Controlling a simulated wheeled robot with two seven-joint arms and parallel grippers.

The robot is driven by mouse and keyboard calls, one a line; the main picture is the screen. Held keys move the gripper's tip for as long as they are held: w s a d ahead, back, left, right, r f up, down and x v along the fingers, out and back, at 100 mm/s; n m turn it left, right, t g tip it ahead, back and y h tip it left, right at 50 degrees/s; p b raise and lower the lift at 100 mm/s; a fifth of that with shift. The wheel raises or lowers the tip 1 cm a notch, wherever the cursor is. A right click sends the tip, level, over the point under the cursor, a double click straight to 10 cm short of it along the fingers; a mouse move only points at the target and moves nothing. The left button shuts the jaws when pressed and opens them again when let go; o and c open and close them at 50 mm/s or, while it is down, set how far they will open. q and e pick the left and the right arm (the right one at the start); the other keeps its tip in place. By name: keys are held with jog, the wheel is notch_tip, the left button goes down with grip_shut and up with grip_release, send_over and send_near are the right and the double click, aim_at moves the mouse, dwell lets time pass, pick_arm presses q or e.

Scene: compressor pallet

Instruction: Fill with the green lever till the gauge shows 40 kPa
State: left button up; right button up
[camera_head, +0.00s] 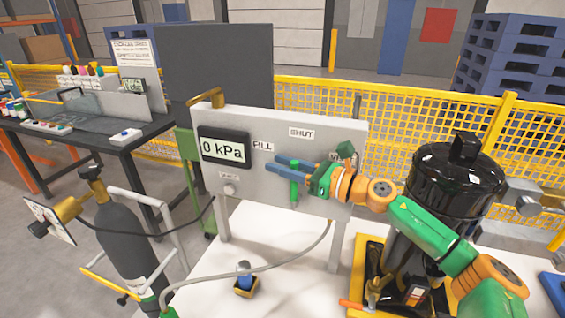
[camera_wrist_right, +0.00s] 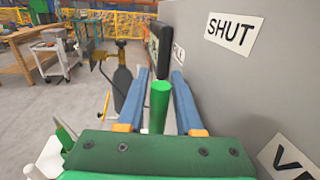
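The grey panel (camera_head: 270,129) carries a gauge (camera_head: 223,149) that reads 0 kPa. Labels on it read FILL (camera_head: 263,146) and SHUT (camera_head: 301,132); a third label beginning with V is partly hidden by my right gripper. The green lever (camera_head: 294,188) stands out from the panel, right of and below FILL. My right gripper (camera_head: 279,166) reaches it from the right, its blue fingers pointing left. In the right wrist view, the lever (camera_wrist_right: 159,105) is between the two parted fingers, with small gaps on both sides. My left gripper is not in view.
A black tank (camera_head: 455,185) stands right of the panel. A dark gas cylinder (camera_head: 128,240) in a trolley stands at left, with a hose running by the panel. A small blue-topped object (camera_head: 245,282) sits on the white tabletop. Yellow mesh fencing (camera_head: 400,110) is behind.

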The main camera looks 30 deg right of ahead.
grip_shut()
dwell(1.4)
